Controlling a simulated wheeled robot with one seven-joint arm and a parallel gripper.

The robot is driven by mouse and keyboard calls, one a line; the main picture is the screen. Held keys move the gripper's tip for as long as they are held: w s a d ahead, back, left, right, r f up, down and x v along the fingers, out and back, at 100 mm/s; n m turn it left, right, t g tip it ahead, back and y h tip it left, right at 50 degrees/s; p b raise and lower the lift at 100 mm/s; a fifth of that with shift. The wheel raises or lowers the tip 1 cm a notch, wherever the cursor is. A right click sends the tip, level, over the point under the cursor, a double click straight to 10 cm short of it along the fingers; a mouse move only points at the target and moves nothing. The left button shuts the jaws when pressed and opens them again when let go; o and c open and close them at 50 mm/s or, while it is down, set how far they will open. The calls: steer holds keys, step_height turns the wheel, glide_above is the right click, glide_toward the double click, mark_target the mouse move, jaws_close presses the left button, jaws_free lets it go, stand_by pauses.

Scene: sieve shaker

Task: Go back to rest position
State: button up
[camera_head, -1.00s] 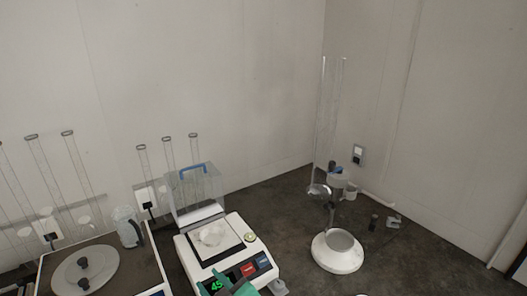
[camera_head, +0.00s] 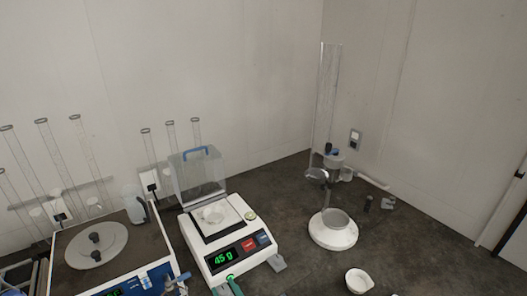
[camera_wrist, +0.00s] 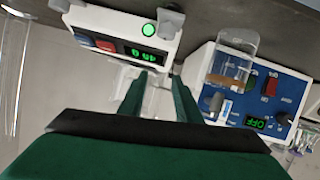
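My gripper (camera_head: 233,286) shows at the bottom edge of the head view, just in front of the white balance (camera_head: 205,250). In the wrist view its two green fingers (camera_wrist: 159,80) stand apart with nothing held between them, so it is open. The balance front also shows in the wrist view (camera_wrist: 105,22). Most of my arm is hidden.
The sieve shaker (camera_head: 68,262) stands left of the balance; its blue panel (camera_wrist: 285,92) reads OFF in the wrist view. A clear container with brown contents (camera_wrist: 232,70) shows before it. A white funnel stand (camera_head: 334,238) and white bowl (camera_head: 359,281) stand right. Dark counter lies between.

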steer(key=s+d+f+m+t+h, duration=0.1)
steer(key=s+d+f+m+h, duration=0.15)
steer(key=s+d+f, duration=0.35)
steer(key=s+d+f+m+t+h, duration=0.1)
steer(key=s+d+f+m+h, duration=0.15)
steer(key=s+f, duration=0.45)
steer(key=s+d+r+m, duration=0.1)
steer(key=s+r, duration=0.2)
steer(key=s, duration=0.7)
steer(key=s+d+r+m+t+h, duration=0.1)
steer(key=s+r, duration=0.2)
steer(key=s, duration=0.8)
steer(key=shift+h, duration=0.3)
